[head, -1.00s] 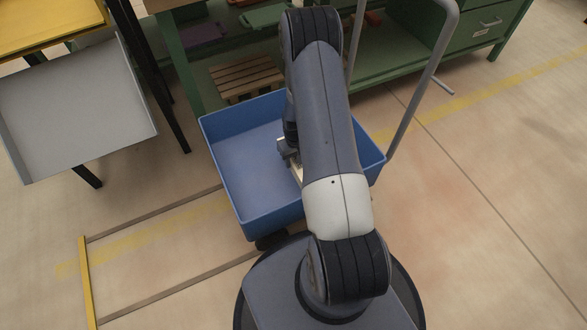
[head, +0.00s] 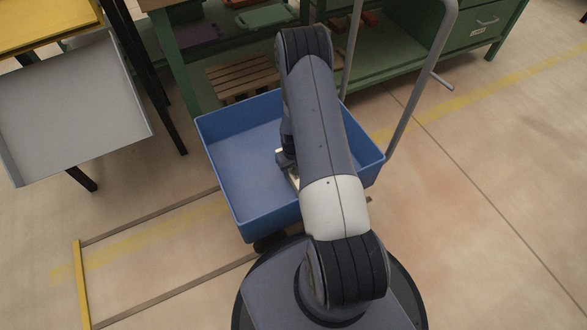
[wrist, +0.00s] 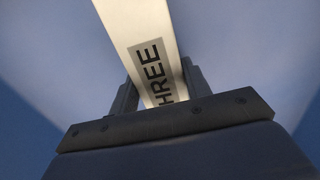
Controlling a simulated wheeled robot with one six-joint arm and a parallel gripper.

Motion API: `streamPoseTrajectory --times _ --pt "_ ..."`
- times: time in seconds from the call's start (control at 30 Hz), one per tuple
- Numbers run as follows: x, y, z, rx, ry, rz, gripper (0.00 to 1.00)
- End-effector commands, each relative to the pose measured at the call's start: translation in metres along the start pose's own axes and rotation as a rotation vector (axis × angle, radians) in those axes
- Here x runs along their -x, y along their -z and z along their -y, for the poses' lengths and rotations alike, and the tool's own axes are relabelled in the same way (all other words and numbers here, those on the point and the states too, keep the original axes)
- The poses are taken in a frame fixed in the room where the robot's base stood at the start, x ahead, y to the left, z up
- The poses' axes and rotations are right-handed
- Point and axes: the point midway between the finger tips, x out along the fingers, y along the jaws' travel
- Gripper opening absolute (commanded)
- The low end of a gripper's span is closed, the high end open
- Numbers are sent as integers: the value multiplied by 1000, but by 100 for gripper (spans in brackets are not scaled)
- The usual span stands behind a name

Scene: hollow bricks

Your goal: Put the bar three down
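The bar three (wrist: 142,25) is a pale, flat bar with a dark label whose letters "HREE" show in the wrist view; its first letter is hidden low between the fingers. My gripper (wrist: 160,88) has a finger against each side of the bar and is shut on it. In the head view my gripper (head: 284,158) is down inside the blue cart tray (head: 240,165), mostly hidden by my arm. Only a small pale piece of the bar (head: 294,180) shows there. I cannot tell whether the bar touches the tray floor.
The tray's left part is bare. A cart handle (head: 405,125) rises at its right. A grey tray (head: 70,110) on a dark stand is at the left. A green workbench (head: 185,75) with a wooden pallet (head: 240,75) stands behind. Floor at the right is clear.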

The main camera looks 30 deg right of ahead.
Motion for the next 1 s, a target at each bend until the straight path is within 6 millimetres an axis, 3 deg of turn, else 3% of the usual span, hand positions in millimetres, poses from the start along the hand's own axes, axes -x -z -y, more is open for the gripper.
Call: streamPoseTrajectory --times 0.27,0.6,1.0 --pt "0 0 0 0 0 0 67" --pt "6 0 0 0 0 0 67" --pt "89 1 0 0 -1 -2 67"
